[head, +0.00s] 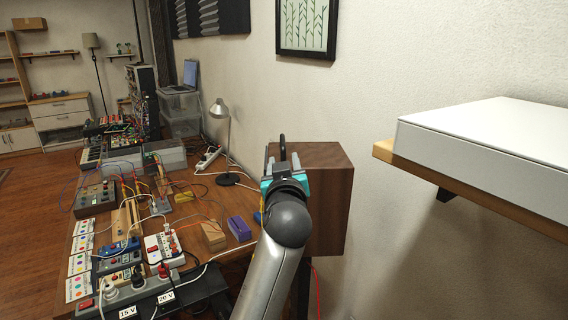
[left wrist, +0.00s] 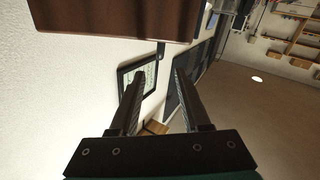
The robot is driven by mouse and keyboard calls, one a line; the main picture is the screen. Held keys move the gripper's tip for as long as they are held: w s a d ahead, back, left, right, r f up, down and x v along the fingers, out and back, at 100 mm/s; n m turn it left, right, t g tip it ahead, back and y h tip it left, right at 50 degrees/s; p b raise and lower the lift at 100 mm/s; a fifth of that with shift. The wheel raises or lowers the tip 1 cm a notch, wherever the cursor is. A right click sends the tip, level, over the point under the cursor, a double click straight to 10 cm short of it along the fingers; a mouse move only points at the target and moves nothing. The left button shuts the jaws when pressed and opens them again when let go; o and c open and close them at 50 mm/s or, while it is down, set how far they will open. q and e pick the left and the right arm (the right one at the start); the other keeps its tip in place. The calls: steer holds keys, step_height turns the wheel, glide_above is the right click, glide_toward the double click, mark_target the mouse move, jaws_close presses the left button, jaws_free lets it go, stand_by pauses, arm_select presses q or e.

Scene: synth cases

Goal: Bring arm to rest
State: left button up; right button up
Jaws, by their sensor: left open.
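My left gripper (head: 283,155) is at the end of my arm, which rises from the bottom of the head view. It appears just in front of the brown wooden box (head: 333,180) by the wall. In the left wrist view my two dark fingers (left wrist: 152,98) stand apart with nothing between them, so the gripper is open and empty. The box fills the upper left of that view (left wrist: 110,18). I cannot tell whether the gripper touches the box. My right gripper is in neither view.
A cluttered wooden table (head: 160,222) with power strips, cables and electronics lies left of my arm. A desk lamp (head: 224,140) stands behind. A shelf (head: 386,151) bearing a white box (head: 490,140) juts from the wall at right. Open floor (head: 35,210) is at far left.

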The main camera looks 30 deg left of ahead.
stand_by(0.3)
arm_select(q)
steer(key=s+d+f+m+g+h, duration=0.25)
steer(key=s+d+f, duration=0.2)
steer(key=f, duration=0.55)
steer(key=s+d+f+m+g+h, duration=0.25)
steer(key=s+f, duration=0.35)
steer(key=f, duration=0.3)
steer(key=s+d+f+m+g+h, duration=0.3)
steer(key=s+d+f, duration=0.3)
steer(key=s, duration=0.4)
steer(key=s+d+f+m+g+h, duration=0.3)
steer(key=s+d+f, duration=0.25)
steer(key=s, duration=0.55)
step_height(320, 180, down, 28)
steer(key=s+g+b, duration=0.2)
steer(key=b, duration=0.4)
steer(key=s+a+f+b, duration=0.1)
steer(key=s+f+b, duration=0.1)
steer(key=s+f, duration=0.5)
steer(key=s+a+f+b, duration=0.2)
steer(key=s+f, duration=0.5)
steer(key=f, duration=0.5)
steer(key=shift+s+m+g+y+b, duration=0.3)
steer(key=shift+s+m+g+b, duration=0.1)
steer(key=shift+b, duration=0.3)
